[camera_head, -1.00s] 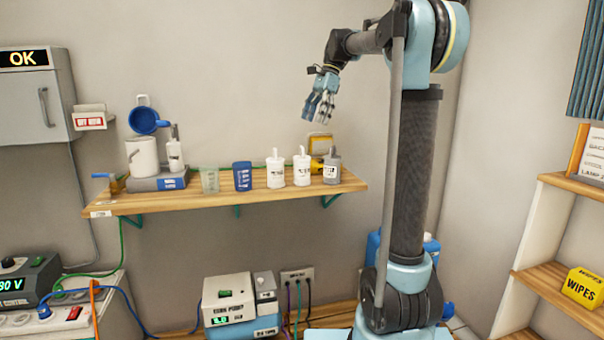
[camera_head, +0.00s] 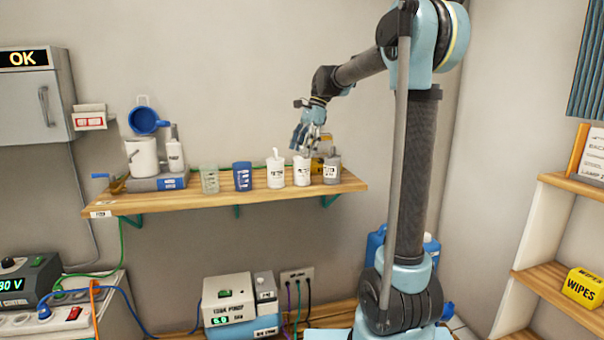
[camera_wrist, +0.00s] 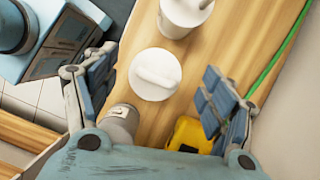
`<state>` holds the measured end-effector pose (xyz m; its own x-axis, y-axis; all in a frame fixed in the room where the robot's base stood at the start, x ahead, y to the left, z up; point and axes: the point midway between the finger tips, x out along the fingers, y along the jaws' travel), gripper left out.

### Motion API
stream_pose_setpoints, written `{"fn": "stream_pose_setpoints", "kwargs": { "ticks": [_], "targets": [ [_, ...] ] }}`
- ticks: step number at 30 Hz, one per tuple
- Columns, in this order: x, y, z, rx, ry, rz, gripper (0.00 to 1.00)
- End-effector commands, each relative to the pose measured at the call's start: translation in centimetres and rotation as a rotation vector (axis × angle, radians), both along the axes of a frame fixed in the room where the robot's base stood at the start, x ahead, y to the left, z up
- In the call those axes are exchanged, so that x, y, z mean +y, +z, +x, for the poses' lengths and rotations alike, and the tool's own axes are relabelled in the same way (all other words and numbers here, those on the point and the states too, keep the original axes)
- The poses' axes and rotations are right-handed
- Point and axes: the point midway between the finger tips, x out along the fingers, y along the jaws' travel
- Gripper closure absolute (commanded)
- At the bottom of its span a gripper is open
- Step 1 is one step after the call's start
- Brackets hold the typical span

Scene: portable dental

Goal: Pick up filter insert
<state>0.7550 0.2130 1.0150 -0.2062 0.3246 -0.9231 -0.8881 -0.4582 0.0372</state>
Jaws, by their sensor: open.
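My gripper (camera_head: 303,148) is open, pointing down just above the middle one of three small labelled containers on the wooden shelf. This white container (camera_head: 302,171) lies between the spread fingers (camera_wrist: 156,88) in the wrist view, its round top with a raised white ridge (camera_wrist: 155,70) facing the camera. The fingers look apart from it. A second white container with a thin stem (camera_head: 275,169) stands to its left, and a grey one (camera_head: 331,170) to its right. The labels are too small to read, so I cannot tell for certain which is the filter insert.
The wooden shelf (camera_head: 220,200) also holds a blue cup (camera_head: 242,176) and a clear green cup (camera_head: 210,180). A yellow object (camera_wrist: 192,134) is close to the right finger, by the wall. A green cable (camera_wrist: 282,52) runs along the shelf's back.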

Motion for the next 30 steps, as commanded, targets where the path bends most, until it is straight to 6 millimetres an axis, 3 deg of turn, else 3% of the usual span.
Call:
{"fn": "stream_pose_setpoints", "kwargs": {
  "ticks": [13,23,30],
  "targets": [
    [1.6,-4.3,-1.2,-0.001,0.001,0.001,0.23],
    [1.8,-4.8,-1.3,-0.001,0.001,0.001,0.23],
    [1.8,-4.8,-1.3,-0.001,0.001,0.001,0.76]
  ]
}}
